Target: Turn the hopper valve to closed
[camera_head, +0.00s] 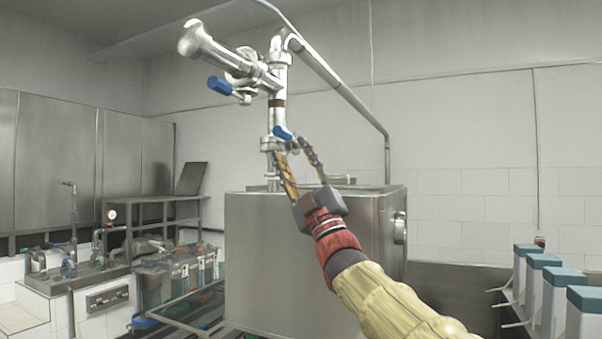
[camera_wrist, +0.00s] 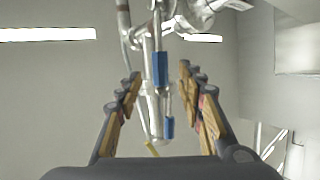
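A silver vertical pipe (camera_head: 277,104) carries two valves with blue handles. The upper blue handle (camera_head: 220,86) points left below a wide-ended steel pipe. The lower blue handle (camera_head: 283,132) sits close by the fingertips of my gripper (camera_head: 291,149), which reaches up from the lower right. In the wrist view my gripper (camera_wrist: 158,76) is open, with its fingers on either side of the pipework. One blue handle (camera_wrist: 160,69) shows between the fingertips, and another blue handle (camera_wrist: 169,127) shows lower between the fingers. I see no contact. I cannot tell which valve is the hopper valve.
A large steel tank (camera_head: 290,260) stands below the pipes, with a bent pipe (camera_head: 345,90) running down to its right rear. A steel table (camera_head: 165,198) and sink fittings (camera_head: 68,262) are at left. Several white blue-lidded containers (camera_head: 553,300) stand at right.

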